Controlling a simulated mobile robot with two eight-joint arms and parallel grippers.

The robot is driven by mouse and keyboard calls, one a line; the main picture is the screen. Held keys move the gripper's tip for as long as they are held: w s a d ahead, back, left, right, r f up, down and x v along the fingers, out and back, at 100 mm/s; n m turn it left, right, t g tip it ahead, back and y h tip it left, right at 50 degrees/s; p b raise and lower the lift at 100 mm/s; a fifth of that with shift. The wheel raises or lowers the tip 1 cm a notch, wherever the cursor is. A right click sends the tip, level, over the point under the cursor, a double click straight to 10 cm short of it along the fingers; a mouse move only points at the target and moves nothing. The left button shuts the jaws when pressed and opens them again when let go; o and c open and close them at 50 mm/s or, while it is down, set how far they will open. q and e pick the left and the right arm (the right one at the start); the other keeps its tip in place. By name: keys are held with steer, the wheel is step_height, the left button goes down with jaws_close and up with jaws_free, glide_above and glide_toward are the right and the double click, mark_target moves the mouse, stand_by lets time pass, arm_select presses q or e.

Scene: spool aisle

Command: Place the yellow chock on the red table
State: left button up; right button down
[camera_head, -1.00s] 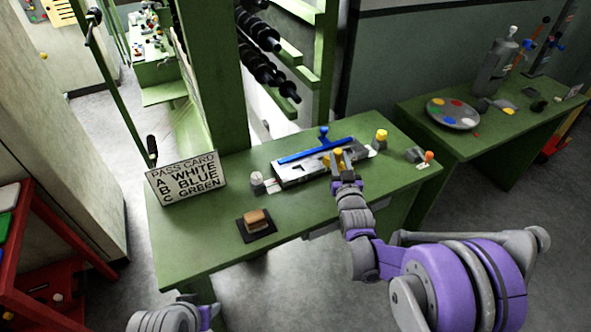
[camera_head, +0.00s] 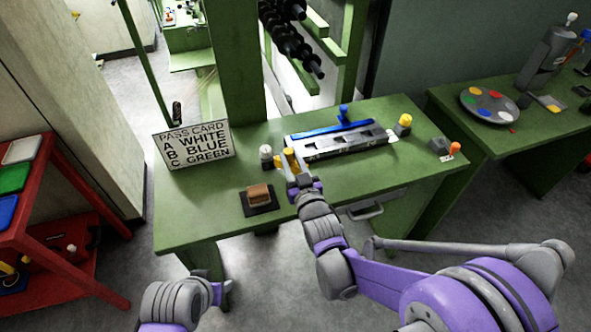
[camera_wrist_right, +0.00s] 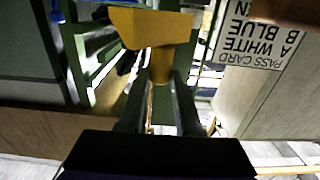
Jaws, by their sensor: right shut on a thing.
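My right gripper (camera_head: 290,168) is shut on the yellow chock (camera_head: 288,157), above the green bench beside the white-topped knob. In the right wrist view the chock (camera_wrist_right: 150,28) is a wide yellow block with a narrower stem between the fingers (camera_wrist_right: 160,95). The red table (camera_head: 75,190) stands at the far left, apart from the gripper. Its top carries white, green and blue panels. My left gripper (camera_head: 224,292) is low at the bottom, in front of the bench; its fingers are too unclear to tell their state.
The green bench (camera_head: 215,195) holds a pass card sign (camera_head: 193,146), a brown block on a dark pad (camera_head: 262,209), a grey fixture with a blue bar (camera_head: 335,145), and a yellow knob (camera_head: 404,121). Grey floor (camera_head: 140,270) lies open between bench and red table.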

steer(key=shift+f+b, duration=0.35)
steer(key=shift+f, duration=2.2)
steer(key=shift+f, duration=0.1)
steer(key=c, duration=0.6)
jaws_free()
